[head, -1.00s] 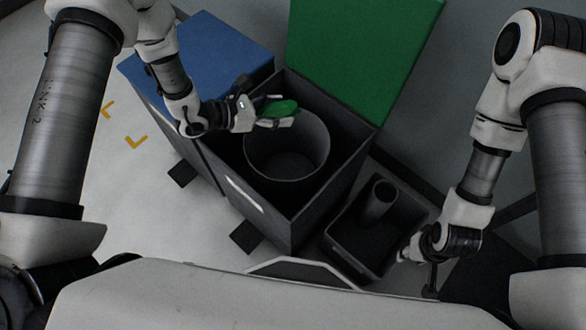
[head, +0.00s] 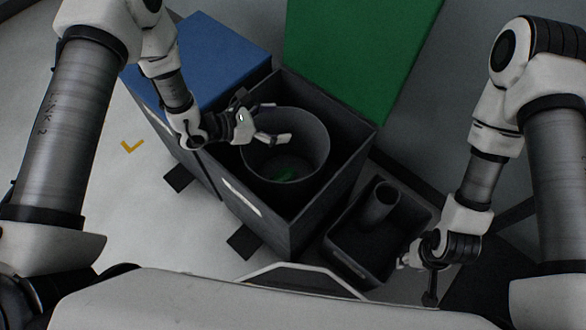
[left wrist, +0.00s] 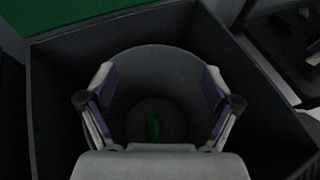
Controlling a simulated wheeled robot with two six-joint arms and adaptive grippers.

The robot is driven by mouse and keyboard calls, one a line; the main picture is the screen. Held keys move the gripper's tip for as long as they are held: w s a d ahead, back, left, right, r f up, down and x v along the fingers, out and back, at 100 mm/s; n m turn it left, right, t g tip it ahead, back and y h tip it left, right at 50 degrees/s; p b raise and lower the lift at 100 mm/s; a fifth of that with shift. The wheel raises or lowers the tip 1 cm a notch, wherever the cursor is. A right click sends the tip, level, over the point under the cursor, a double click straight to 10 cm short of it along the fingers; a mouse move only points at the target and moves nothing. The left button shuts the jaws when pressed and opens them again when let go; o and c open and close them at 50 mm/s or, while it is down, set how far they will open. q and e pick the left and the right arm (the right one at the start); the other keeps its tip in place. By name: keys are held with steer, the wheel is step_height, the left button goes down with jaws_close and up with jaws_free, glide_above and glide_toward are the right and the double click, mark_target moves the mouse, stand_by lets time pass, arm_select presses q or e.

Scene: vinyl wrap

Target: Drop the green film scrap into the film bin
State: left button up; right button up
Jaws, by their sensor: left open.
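The green film scrap (head: 286,174) lies low inside the round dark film bin (head: 318,150). In the left wrist view the scrap (left wrist: 153,127) shows between my fingers, down in the bin (left wrist: 160,60). My left gripper (head: 279,121) is open and empty above the left part of the bin's mouth; it also shows in the left wrist view (left wrist: 158,90). My right gripper (head: 404,257) is low at the right, beside a small dark box, and its fingers are too small to read.
The bin stands inside a dark open box (head: 345,170) with a raised green lid (head: 355,50). A blue-topped box (head: 220,60) is at its left. A small dark box (head: 350,240) holding an upright tube (head: 380,200) is at the lower right.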

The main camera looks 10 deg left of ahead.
arm_select(q)
steer(key=shift+a, duration=0.1)
steer(key=v, duration=1.1)
steer(key=shift+s+a+r, duration=0.2)
steer(key=shift+s+a, duration=0.05)
